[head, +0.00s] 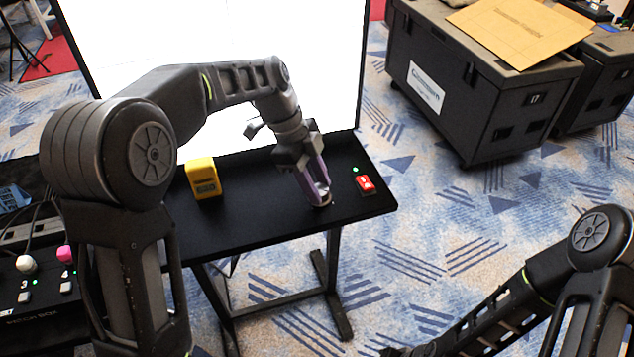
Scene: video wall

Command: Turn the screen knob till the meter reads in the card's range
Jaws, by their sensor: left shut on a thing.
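My left gripper (322,194) points down at the right part of the black table and is shut on the knob (328,205). Only a small pale edge of the knob shows below the fingers, so its pointer is hidden. A yellow meter (203,178) stands upright on the table, left of the gripper. Its dark display is too small to read. A large blank white screen (330,70) stands behind the table. I cannot make out the card. My right arm comes in at the lower right, and its gripper (396,352) is barely in view at the bottom edge.
A red switch (366,184) sits right of the knob, beside a small green light (355,169). The black table (255,222) is bare between meter and knob. A control box (40,300) with coloured knobs is at lower left. Dark cases (480,95) stand at upper right.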

